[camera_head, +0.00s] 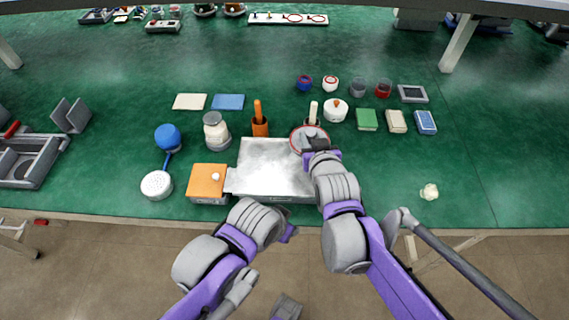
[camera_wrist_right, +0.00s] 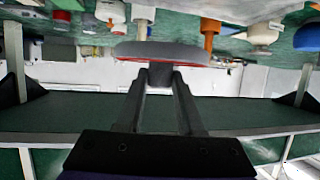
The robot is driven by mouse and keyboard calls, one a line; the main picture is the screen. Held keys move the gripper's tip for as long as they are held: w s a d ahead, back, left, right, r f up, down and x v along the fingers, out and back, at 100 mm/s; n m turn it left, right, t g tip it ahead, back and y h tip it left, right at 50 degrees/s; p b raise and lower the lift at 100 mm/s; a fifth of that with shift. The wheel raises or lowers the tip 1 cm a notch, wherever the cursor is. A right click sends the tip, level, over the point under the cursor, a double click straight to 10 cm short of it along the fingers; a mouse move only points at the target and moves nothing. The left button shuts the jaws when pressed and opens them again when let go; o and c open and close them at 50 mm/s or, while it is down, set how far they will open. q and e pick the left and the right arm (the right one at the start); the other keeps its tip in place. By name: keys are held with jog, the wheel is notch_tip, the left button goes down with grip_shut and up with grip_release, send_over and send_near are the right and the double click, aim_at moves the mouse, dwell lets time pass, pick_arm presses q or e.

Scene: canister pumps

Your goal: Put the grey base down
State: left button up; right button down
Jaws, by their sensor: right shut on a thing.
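The grey base (camera_head: 309,139) is a round grey disc with a red rim. In the head view it sits over the far right corner of the silver tray (camera_head: 262,167). My right gripper (camera_head: 318,146) is shut on its near edge. The right wrist view shows the base (camera_wrist_right: 165,50) edge-on at the tips of the two fingers (camera_wrist_right: 160,76); it looks level and held above the table. My left arm reaches in at the bottom centre, near the table's front edge; its fingers are hidden, so I cannot tell their state.
A white-handled item (camera_head: 313,112) and an orange-handled item (camera_head: 260,120) stand behind the tray. A white lidded pot (camera_head: 335,110) is close to the right. An orange-topped box (camera_head: 208,181) adjoins the tray's left.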

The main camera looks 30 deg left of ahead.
jog(key=shift+s+a+f, duration=0.3)
jog(key=shift+s+a, duration=0.15)
jog(key=shift+a, duration=0.3)
notch_tip(320, 180, down, 4)
jog(key=shift+f+b, duration=0.15)
jog(key=shift+b, duration=0.35)
jog(key=shift+f+b, duration=0.3)
jog(key=shift+f, duration=1.9)
jog(key=shift+f, duration=0.15)
jog(key=c, duration=0.5)
grip_release()
jog(key=shift+c, duration=0.2)
jog(key=shift+d+r, duration=0.1)
jog(key=shift+r, duration=0.2)
jog(key=v, duration=1.1)
jog(key=shift+s+d+p, duration=0.2)
jog(key=shift+d+p, duration=0.2)
jog(key=shift+p, duration=0.05)
